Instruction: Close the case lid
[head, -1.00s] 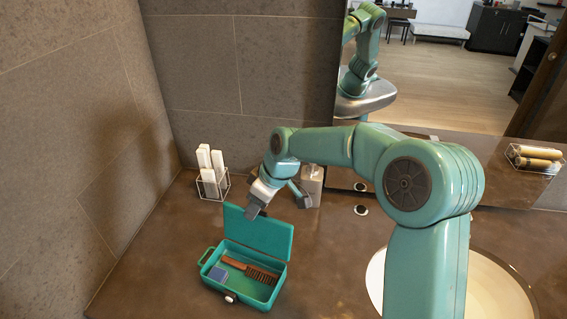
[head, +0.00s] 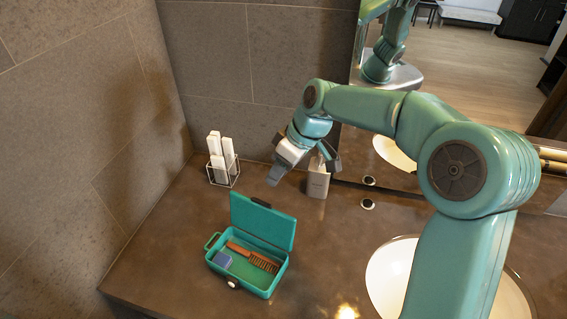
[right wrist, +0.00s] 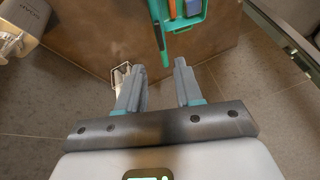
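The teal case (head: 240,275) sits on the brown counter with its lid (head: 262,222) standing open, roughly upright at the back. A brown comb (head: 254,257) and a small blue item (head: 222,259) lie inside. My right gripper (head: 277,173) is above and behind the lid's top edge, apart from it, with nothing held. In the right wrist view its two fingers (right wrist: 163,80) have a clear gap between them. That view shows part of the case (right wrist: 194,18) at the top, with the lid (right wrist: 159,32) nearly edge-on. My left gripper is not in view.
A wire holder (head: 222,173) with white boxes stands behind the case by the wall. A soap dispenser (head: 318,180) stands right of my gripper. A sink (head: 388,275) is at the right. The counter (head: 180,230) left of the case is clear.

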